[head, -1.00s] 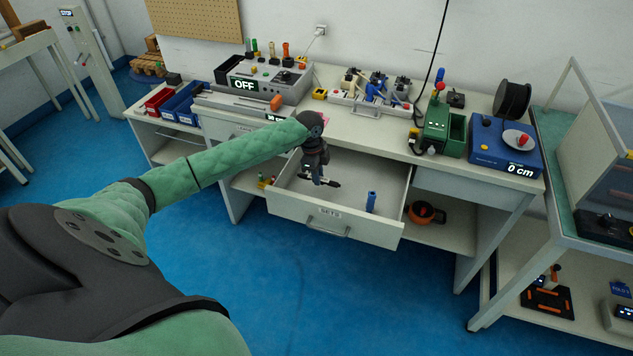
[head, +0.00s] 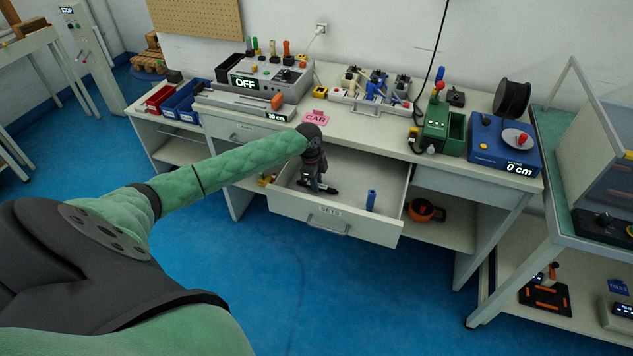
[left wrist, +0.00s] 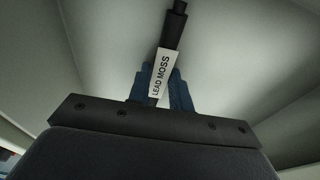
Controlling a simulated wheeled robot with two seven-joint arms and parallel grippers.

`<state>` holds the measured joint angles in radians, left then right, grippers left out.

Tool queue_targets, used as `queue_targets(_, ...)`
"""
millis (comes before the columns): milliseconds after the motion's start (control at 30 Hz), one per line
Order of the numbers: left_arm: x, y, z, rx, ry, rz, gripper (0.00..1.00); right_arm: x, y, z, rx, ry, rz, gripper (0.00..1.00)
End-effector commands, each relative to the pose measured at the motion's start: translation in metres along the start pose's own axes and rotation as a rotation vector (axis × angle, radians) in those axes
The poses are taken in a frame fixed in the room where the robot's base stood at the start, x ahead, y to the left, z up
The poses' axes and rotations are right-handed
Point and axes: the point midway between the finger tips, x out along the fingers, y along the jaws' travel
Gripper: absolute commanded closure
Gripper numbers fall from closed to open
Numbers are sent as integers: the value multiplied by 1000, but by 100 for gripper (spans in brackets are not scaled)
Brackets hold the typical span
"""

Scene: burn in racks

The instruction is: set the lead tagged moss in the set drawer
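The lead tagged moss (left wrist: 172,35) is a dark lead with a white tag reading LEAD MOSS. In the left wrist view it sits between the blue fingertips of my left gripper (left wrist: 163,90), which look shut on it. In the head view my left gripper (head: 314,184) is down inside the open drawer labelled SETS (head: 295,207), over its left part. The dark lead shows at the fingertips, low near the drawer floor; I cannot tell whether it touches. My right gripper is not in view.
A blue cylinder (head: 370,200) stands in the drawer's right part, with bare floor between. The worktop above carries an OFF-marked unit (head: 262,78), a pink CAR card (head: 316,117) and a green device (head: 437,125). An orange-and-black item (head: 425,211) sits on the shelf at right.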

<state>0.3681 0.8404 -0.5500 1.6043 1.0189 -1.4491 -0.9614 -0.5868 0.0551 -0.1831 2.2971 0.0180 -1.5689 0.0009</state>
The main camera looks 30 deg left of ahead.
Motion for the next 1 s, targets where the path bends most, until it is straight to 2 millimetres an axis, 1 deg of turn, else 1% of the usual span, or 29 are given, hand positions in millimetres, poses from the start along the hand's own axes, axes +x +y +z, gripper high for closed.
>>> queue_targets(33,0,0,0,0,0,0,69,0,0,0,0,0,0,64)
queue_targets(67,0,0,0,0,0,0,63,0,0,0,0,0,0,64)
queue_targets(100,0,0,0,0,0,0,61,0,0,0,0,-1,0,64)
queue_targets(367,-1,0,0,0,0,0,61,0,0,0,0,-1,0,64)
queue_targets(467,-5,0,0,0,0,-1,61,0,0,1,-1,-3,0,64)
queue_targets(567,-16,-1,0,1,0,-3,61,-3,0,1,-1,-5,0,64)
queue_targets(633,-27,-1,0,1,-1,-4,61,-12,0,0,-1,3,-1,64)
queue_targets(700,-41,-1,0,1,0,-4,61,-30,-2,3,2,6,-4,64)
queue_targets(833,-66,0,0,2,0,-3,61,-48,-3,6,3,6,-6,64)
queue_targets(1000,-96,-1,0,1,0,-3,61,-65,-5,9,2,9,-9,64)
